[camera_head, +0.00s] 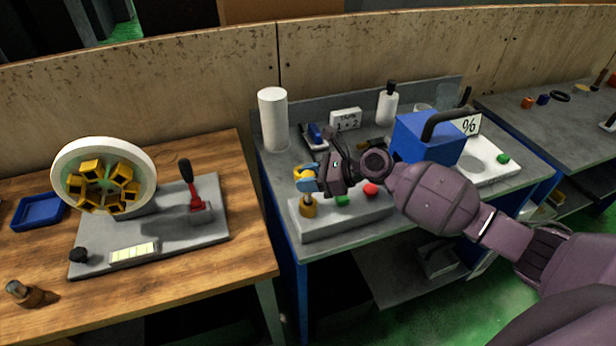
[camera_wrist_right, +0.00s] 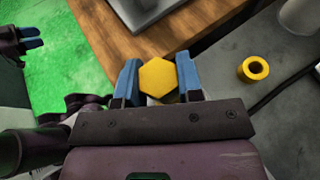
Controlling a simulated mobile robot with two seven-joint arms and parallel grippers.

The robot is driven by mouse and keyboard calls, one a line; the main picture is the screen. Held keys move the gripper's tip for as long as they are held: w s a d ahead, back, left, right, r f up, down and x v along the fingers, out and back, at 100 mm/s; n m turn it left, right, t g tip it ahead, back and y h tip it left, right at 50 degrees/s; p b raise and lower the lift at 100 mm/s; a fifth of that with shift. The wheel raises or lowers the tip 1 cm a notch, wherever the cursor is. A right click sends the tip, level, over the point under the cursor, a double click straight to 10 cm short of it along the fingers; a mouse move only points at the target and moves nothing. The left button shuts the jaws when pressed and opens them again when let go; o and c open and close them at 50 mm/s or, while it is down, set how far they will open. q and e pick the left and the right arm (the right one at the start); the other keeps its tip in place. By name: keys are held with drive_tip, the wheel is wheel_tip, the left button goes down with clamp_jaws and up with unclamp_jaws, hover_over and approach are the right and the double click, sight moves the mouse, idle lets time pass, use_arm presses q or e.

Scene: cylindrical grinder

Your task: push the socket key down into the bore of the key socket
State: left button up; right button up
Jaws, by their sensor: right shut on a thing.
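The socket key shows as a yellow hexagonal head (camera_wrist_right: 158,77) between the blue fingers of my right gripper (camera_wrist_right: 157,82) in the right wrist view. In the head view the right gripper (camera_head: 306,182) is shut on the yellow key (camera_head: 304,173). Directly below the fingers, the brass-coloured key socket (camera_head: 308,208) stands upright at the left end of a grey block. The fingers hide the join between key and socket, so I cannot tell how deep the key sits. My left gripper (camera_wrist_right: 31,38) shows only in the wrist view, at the upper left; its opening is unclear.
The grey block (camera_head: 345,222) carries a green button (camera_head: 342,201) and a red button (camera_head: 370,189). A white cylinder (camera_head: 272,120) stands behind, and a blue box (camera_head: 425,138) stands to the right. A yellow ring (camera_wrist_right: 253,69) with a dark hole lies right of the fingers in the wrist view.

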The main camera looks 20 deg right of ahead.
drive_tip(key=shift+f+b, duration=0.75)
drive_tip(key=shift+f, duration=0.9)
drive_tip(key=o, duration=1)
drive_tip(key=shift+o, duration=0.2)
drive_tip(key=v, duration=1)
drive_tip(key=shift+s+d+b, duration=0.2)
drive_tip(key=shift+d+b, duration=0.1)
drive_tip(key=shift+d, duration=0.05)
